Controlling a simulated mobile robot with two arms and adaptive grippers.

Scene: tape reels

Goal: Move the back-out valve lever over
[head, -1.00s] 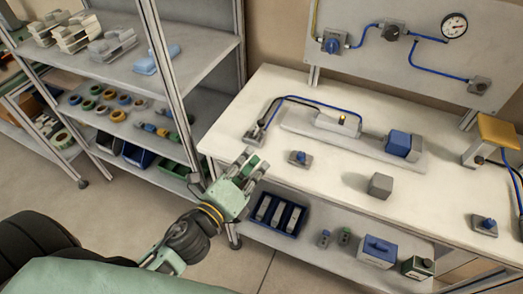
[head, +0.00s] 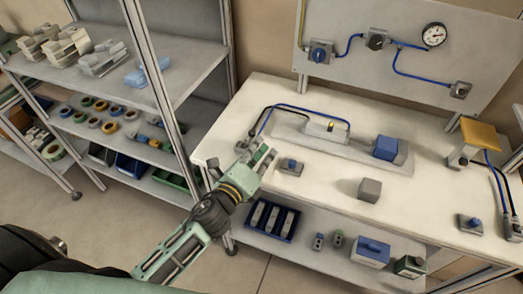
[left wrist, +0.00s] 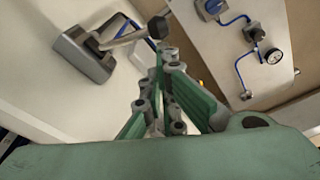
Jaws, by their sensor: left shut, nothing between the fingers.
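The valve lever (left wrist: 125,38) shows in the left wrist view as a grey bar with a dark round knob, rising from a grey valve block (left wrist: 85,52) on the white bench top. In the head view the valve is at the bench's left end, mostly hidden behind my left gripper (head: 268,154). My left gripper is shut and empty. In the left wrist view its fingertips (left wrist: 168,52) are just beside the knob; I cannot tell whether they touch it. My right gripper is not in view.
A white workbench (head: 330,190) carries a blue-knobbed block (head: 291,166), a grey cube (head: 370,189) and a cylinder assembly with blue tubing. A panel with a gauge (head: 434,36) stands behind. A metal shelf rack (head: 150,90) stands close to the left of my arm.

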